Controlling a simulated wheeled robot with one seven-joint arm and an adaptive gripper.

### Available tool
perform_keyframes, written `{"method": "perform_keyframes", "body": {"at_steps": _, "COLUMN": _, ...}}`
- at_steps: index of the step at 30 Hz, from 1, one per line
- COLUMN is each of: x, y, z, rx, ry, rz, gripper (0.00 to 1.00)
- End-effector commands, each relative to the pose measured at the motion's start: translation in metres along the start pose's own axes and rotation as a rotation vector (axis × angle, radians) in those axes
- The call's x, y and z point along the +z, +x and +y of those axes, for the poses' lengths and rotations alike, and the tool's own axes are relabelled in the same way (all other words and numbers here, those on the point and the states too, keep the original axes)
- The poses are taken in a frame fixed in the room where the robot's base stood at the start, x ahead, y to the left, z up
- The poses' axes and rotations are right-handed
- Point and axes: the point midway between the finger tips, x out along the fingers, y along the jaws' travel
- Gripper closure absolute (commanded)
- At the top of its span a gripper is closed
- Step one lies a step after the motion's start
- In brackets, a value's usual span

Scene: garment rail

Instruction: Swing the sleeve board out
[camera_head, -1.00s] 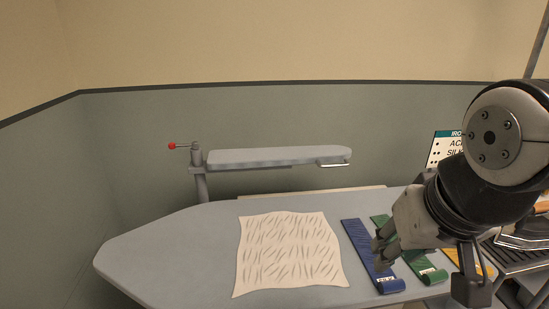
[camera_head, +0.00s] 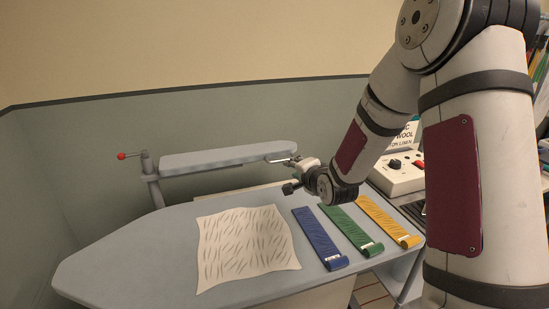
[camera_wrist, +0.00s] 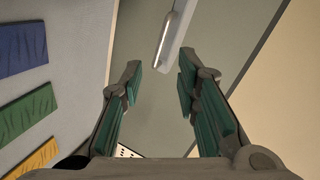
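The grey padded sleeve board (camera_head: 215,158) lies along the back of the ironing board, on a post at its left end. A lever with a red knob (camera_head: 122,156) sticks out left from that post. A pale bar handle (camera_head: 284,160) is at the sleeve board's right end. My gripper (camera_head: 292,174) is beside this handle, to its right and nearer. In the wrist view my gripper (camera_wrist: 160,68) is open and empty; the handle (camera_wrist: 168,38) shows ahead, between the lines of the fingers and just beyond their tips.
The ironing board (camera_head: 130,245) carries a wrinkled cream cloth (camera_head: 246,245) and blue (camera_head: 318,236), green (camera_head: 350,228) and yellow (camera_head: 388,219) strips. A control box (camera_head: 398,175) and a lettered sign (camera_head: 408,133) stand at the right. The wall is close behind the sleeve board.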

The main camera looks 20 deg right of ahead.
Motion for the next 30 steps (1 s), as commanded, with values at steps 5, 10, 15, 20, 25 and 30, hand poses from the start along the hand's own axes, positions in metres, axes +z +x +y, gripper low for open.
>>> {"method": "perform_keyframes", "body": {"at_steps": 5, "x": -0.006, "y": 0.015, "z": 0.017, "rx": -0.106, "ry": 0.199, "rz": 0.016, "gripper": 0.71}}
{"method": "perform_keyframes", "body": {"at_steps": 10, "x": -0.008, "y": 0.021, "z": 0.021, "rx": -0.157, "ry": 0.278, "rz": 0.021, "gripper": 0.71}}
{"method": "perform_keyframes", "body": {"at_steps": 15, "x": -0.009, "y": 0.034, "z": 0.019, "rx": -0.163, "ry": 0.284, "rz": 0.021, "gripper": 0.71}}
{"method": "perform_keyframes", "body": {"at_steps": 20, "x": -0.010, "y": 0.061, "z": 0.015, "rx": -0.162, "ry": 0.282, "rz": 0.021, "gripper": 0.71}}
{"method": "perform_keyframes", "body": {"at_steps": 25, "x": -0.011, "y": 0.095, "z": 0.010, "rx": -0.162, "ry": 0.282, "rz": 0.020, "gripper": 0.71}}
{"method": "perform_keyframes", "body": {"at_steps": 30, "x": -0.013, "y": 0.125, "z": 0.005, "rx": -0.162, "ry": 0.281, "rz": 0.021, "gripper": 0.71}}
